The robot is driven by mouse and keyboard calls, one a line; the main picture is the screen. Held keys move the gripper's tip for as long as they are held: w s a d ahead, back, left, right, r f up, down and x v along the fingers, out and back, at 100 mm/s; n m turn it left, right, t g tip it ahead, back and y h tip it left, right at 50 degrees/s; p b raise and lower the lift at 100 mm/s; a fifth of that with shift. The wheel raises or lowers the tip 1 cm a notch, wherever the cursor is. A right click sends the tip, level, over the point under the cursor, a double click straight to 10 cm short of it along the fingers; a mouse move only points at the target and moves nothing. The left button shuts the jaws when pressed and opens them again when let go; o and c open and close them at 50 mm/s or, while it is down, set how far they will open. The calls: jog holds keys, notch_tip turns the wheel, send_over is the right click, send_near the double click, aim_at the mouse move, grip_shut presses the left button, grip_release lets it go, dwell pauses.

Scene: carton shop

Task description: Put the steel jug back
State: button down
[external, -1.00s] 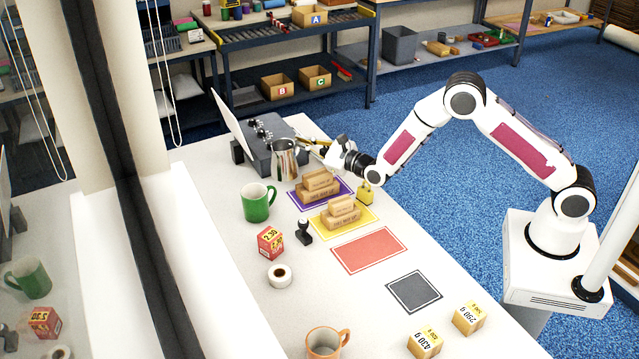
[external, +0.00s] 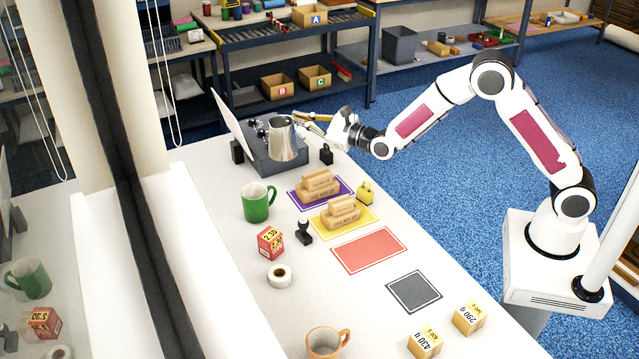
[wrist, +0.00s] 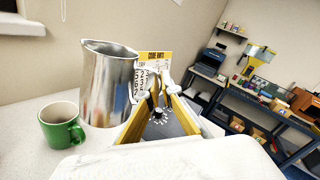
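The steel jug (external: 282,140) is upright, in front of the grey box with knobs in the external view. My gripper (external: 306,120) is at its right, shut on its handle side. The jug looks lifted, its base overlapping the grey box (external: 268,165) in the picture; whether it touches the box is unclear. In the wrist view the jug (wrist: 108,85) stands left of the yellow fingers (wrist: 160,100), and the handle is partly hidden between them.
A green mug (external: 257,203) stands nearby on the table. Stacked wooden blocks sit on the purple mat (external: 342,190) and yellow mat (external: 363,220). A yellow padlock-like block (external: 365,193) and a black object (external: 326,154) are close. The red mat (external: 369,250) and grey mat (external: 414,291) are bare.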

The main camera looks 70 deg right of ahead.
jog(key=s+a+n+g+y, duration=0.2)
jog(key=s+a+n+y, duration=0.3)
jog(key=a, duration=0.4)
jog(key=s+a+n+g+y, duration=0.1)
jog(key=s+a+n+y, duration=0.2)
jog(key=s+a+y, duration=0.55)
jog(key=s+a+n+g+y, duration=0.25)
jog(key=s+a, duration=0.25)
jog(key=a, duration=0.5)
jog(key=shift+n+t+y, duration=0.25)
jog(key=shift+n+y, duration=0.05)
jog(key=shift+n, duration=0.15)
jog(key=shift+a+f, duration=0.15)
jog(key=shift+f, duration=2.65)
jog(key=shift+w+f, duration=0.1)
jog(key=shift+f, duration=2.8)
jog(key=shift+f, duration=0.15)
jog(key=shift+f, duration=1.95)
jog(key=shift+f, duration=0.45)
